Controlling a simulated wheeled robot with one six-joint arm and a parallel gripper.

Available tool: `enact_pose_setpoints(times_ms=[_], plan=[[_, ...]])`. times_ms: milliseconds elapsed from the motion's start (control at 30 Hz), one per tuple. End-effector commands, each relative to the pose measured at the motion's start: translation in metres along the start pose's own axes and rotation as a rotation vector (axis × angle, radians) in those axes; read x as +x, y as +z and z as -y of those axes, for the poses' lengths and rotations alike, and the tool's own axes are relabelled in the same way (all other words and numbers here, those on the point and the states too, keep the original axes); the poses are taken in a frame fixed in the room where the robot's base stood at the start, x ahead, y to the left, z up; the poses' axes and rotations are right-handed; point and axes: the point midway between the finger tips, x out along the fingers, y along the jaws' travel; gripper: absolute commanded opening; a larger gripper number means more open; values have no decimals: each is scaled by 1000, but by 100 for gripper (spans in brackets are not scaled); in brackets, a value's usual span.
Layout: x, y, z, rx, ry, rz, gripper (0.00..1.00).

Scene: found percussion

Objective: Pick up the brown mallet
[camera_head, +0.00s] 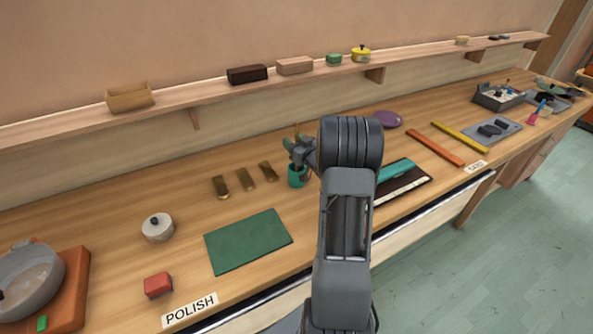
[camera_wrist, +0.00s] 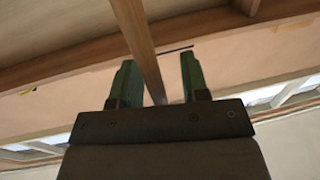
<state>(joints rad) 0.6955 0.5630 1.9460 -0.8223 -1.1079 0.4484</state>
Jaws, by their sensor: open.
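My gripper (camera_head: 294,143) is at the back of the counter in the head view, mostly behind my own arm, just above a teal cup (camera_head: 297,179). Thin upright things stand in or behind the cup, too small to make out. I cannot tell for sure which of them is the brown mallet. In the wrist view my gripper (camera_wrist: 156,59) has two green fingers set apart. A long brown bar (camera_wrist: 143,40) shows between them. I cannot tell whether it is a handle between the fingers or a beam behind them.
Brass bars (camera_head: 246,179) lie left of the cup. A teal thing on a dark board (camera_head: 405,184) lies right of my arm. A shelf (camera_head: 210,100) runs above the counter.

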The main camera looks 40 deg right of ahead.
Motion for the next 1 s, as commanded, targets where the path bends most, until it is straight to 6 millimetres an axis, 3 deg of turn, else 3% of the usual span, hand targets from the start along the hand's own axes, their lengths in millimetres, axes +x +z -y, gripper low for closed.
enact_pose_setpoints(times_ms=[133, 567, 1000], plan=[[0, 0, 0, 0, 0, 0, 40], [0, 0, 0, 0, 0, 0, 0], [0, -7, 0, -3, 0, -3, 0]])
